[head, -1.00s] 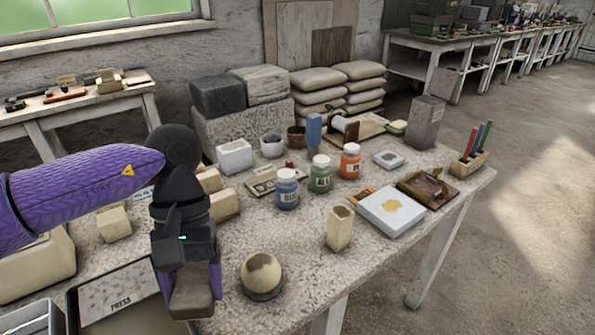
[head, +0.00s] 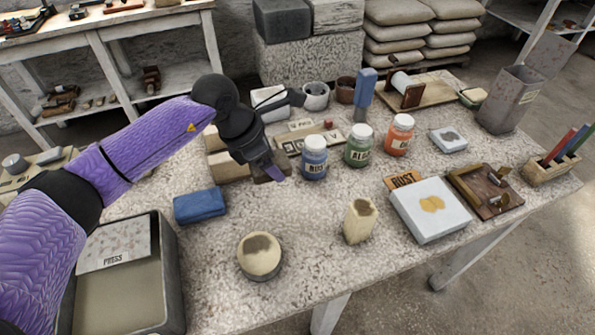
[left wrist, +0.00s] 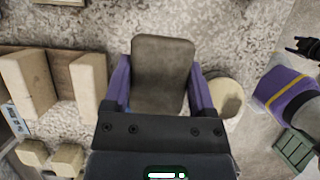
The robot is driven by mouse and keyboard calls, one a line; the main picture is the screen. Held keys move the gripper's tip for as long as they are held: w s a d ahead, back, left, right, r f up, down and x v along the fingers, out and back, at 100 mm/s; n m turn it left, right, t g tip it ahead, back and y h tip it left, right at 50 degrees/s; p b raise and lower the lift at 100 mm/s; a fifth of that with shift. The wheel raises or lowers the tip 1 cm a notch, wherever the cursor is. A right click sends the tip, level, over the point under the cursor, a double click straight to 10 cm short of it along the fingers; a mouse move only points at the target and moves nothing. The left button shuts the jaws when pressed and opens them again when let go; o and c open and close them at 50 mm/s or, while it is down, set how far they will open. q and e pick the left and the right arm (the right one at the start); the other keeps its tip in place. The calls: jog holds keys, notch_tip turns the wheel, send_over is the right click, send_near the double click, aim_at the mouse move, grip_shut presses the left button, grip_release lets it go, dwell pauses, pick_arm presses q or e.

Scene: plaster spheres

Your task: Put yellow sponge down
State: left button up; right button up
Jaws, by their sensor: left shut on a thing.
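My left gripper (head: 268,170) is shut on a grey-brown, sponge-like block (left wrist: 162,65). The block looks dull brown rather than yellow here. In the left wrist view the gripper's purple fingers (left wrist: 160,88) press its two sides. In the head view the block is low over the table, beside cream blocks and left of the blue-labelled jar; I cannot tell whether it touches the table. A blue sponge (head: 200,205) lies flat on the table to the left.
Several jars (head: 314,158) stand behind. A grey tray (head: 170,270) is at front left. Bare table (head: 310,215) lies between the sphere and the jars.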

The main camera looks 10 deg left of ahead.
aim_at(251, 169)
pick_arm(q)
notch_tip(251, 169, down, 10)
jog(key=b, duration=0.3)
jog(key=shift+r, duration=0.35)
jog(key=shift+f, duration=0.2)
jog(key=o, duration=1)
pick_arm(e)
jog(key=d+f, duration=0.1)
jog(key=s+f, duration=0.1)
jog(key=f, duration=0.1)
jog(key=shift+d, duration=0.35)
pick_arm(q)
jog(key=shift+r+p, duration=0.3)
jog(key=shift+r, duration=0.05)
jog(key=p+v, duration=0.3)
jog(key=v, duration=0.8)
jog(key=shift+r, duration=0.15)
jog(key=shift+s+a+r+p, duration=0.15)
jog(key=shift+r+p, duration=0.05)
jog(key=shift+p, duration=0.1)
pick_arm(e)
jog(key=r, duration=0.1)
jog(key=w+a+r, duration=0.2)
jog(key=shift+w+r, duration=0.2)
jog(key=shift+r, duration=0.15)
